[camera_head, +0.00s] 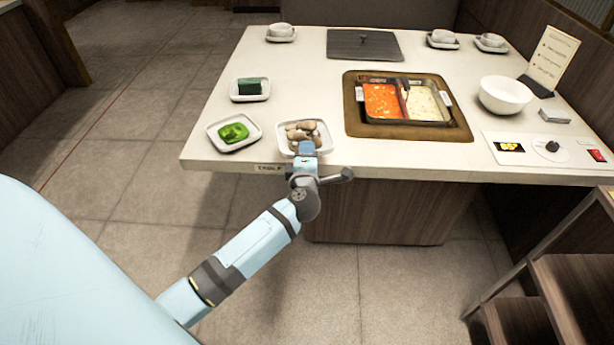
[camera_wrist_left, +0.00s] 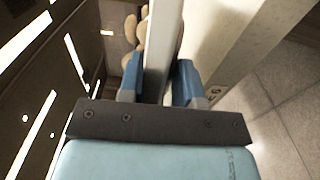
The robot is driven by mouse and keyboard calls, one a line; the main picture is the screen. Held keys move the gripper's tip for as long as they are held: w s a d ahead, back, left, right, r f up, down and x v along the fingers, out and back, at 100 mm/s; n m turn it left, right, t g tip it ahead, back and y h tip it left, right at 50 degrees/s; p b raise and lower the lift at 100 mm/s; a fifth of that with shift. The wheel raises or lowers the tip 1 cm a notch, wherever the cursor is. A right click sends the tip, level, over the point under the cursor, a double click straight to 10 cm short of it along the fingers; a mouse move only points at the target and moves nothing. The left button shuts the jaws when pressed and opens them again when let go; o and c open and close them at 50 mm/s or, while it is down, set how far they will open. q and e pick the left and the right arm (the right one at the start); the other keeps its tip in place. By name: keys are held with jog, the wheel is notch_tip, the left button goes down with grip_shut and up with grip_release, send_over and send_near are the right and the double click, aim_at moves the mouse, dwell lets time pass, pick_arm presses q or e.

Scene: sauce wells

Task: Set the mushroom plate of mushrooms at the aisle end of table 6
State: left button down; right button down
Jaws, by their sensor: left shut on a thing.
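The white plate of mushrooms (camera_head: 327,143) is at the near edge of the table (camera_head: 220,159), toward its left corner. Pale brown mushrooms (camera_head: 303,130) lie in it. My left gripper (camera_head: 306,150) is at the plate's near side, shut on its rim. In the left wrist view the white rim (camera_wrist_left: 159,50) runs between the two blue fingers (camera_wrist_left: 158,82), with mushrooms (camera_wrist_left: 137,38) beyond. I cannot tell whether the plate touches the tabletop. My right gripper is not in view.
A plate of green vegetables (camera_head: 233,145) stands close left of the mushroom plate, and a plate with a dark green block (camera_head: 249,97) behind it. A two-part soup pot (camera_head: 407,102) is sunk in the table to the right. A white bowl (camera_head: 504,96) stands farther right.

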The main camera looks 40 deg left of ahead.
pick_arm(q)
jog(key=shift+f+b, duration=0.9)
jog(key=shift+f, duration=2.05)
jog(key=shift+f, duration=0.1)
jog(key=c, duration=0.8)
grip_release()
jog(key=shift+f, duration=0.1)
